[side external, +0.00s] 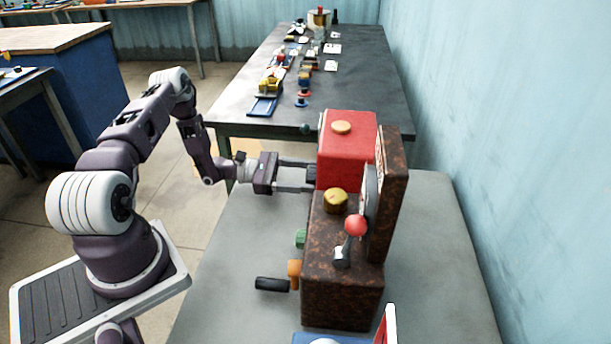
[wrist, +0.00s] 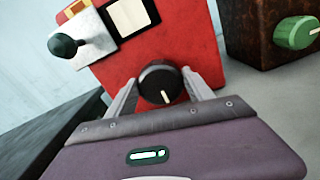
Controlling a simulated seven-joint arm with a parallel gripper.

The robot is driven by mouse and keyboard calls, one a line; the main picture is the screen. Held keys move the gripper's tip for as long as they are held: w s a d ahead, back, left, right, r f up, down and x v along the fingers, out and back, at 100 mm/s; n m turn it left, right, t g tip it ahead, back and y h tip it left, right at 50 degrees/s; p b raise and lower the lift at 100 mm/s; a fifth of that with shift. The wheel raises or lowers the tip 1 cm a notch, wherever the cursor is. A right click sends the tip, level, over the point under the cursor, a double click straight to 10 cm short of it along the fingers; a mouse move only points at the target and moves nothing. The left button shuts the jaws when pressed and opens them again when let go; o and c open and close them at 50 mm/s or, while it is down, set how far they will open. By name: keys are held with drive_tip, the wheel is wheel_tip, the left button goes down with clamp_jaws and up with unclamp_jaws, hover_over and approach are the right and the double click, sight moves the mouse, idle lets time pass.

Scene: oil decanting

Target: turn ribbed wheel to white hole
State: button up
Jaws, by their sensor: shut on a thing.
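A black round knob with a white pointer line (wrist: 160,86) sits on the front of the red box (wrist: 183,28). It looks like the ribbed wheel, though ribs are hard to make out. My gripper (wrist: 161,78) has a finger on each side of the knob and is shut on it. The pointer line faces the near side, toward my gripper. In the side view my gripper (side external: 314,175) reaches the left face of the red box (side external: 346,150), and the knob is hidden there. I cannot make out a white hole in either view.
A dark green ball-topped lever (wrist: 66,45) and a pale square panel (wrist: 128,16) are on the box's face. A rusty brown machine (side external: 340,285) stands beside it, with a green knob (wrist: 298,32), a red-topped lever (side external: 355,226) and a black-handled crank (side external: 272,284).

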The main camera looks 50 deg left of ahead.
drive_tip(key=o, duration=1.4)
drive_tip(key=shift+c, duration=0.2)
drive_tip(key=v, duration=0.7)
drive_tip(key=shift+a, duration=0.1)
drive_tip(key=shift+r, duration=0.15)
